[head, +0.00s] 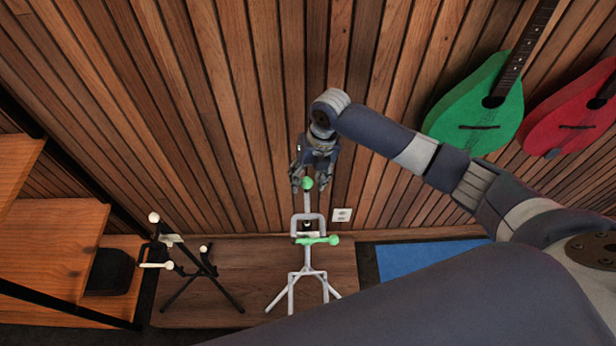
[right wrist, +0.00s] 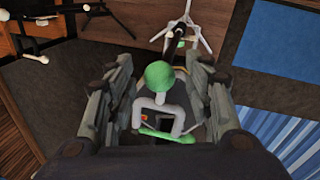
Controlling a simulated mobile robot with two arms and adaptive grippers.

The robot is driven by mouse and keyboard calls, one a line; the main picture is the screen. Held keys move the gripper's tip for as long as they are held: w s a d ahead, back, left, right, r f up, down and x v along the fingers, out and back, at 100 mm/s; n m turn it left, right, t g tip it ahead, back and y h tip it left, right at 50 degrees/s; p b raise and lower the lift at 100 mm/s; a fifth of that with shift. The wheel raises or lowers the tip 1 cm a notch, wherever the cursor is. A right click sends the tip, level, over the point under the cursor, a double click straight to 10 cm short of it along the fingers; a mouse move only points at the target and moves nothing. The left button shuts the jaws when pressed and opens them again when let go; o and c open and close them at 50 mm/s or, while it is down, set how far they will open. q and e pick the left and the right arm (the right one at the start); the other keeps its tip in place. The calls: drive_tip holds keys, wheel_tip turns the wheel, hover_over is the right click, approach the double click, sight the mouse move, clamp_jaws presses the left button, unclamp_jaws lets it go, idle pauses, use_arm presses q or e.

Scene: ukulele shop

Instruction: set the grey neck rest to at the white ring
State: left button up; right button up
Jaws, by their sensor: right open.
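A light grey stand (head: 308,262) with splayed legs stands on a low wooden platform. Its upper part, seemingly the neck rest (head: 307,200), is a grey post and frame topped by a green knob (head: 307,183). A green-tipped crossbar (head: 318,240) sits lower. My right gripper (head: 309,179) is open at the top of the stand. In the right wrist view the green knob (right wrist: 160,74) lies between the spread fingers, with a grey forked part (right wrist: 162,108) behind it. Contact cannot be told. I cannot make out a white ring. My left gripper is not in view.
A black stand (head: 192,275) with pale tips stands left of the grey one. Wooden shelves (head: 50,245) are at the far left. A green instrument (head: 475,110) and a red one (head: 570,115) hang on the slatted wall. A blue mat (head: 415,258) lies right.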

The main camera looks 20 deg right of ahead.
wheel_tip(320, 180, up, 12)
drive_tip(key=d, duration=0.2)
drive_tip(key=shift+d, duration=0.15)
drive_tip(key=shift+s+f, duration=0.1)
drive_tip(key=shift+f, duration=0.05)
idle(0.3)
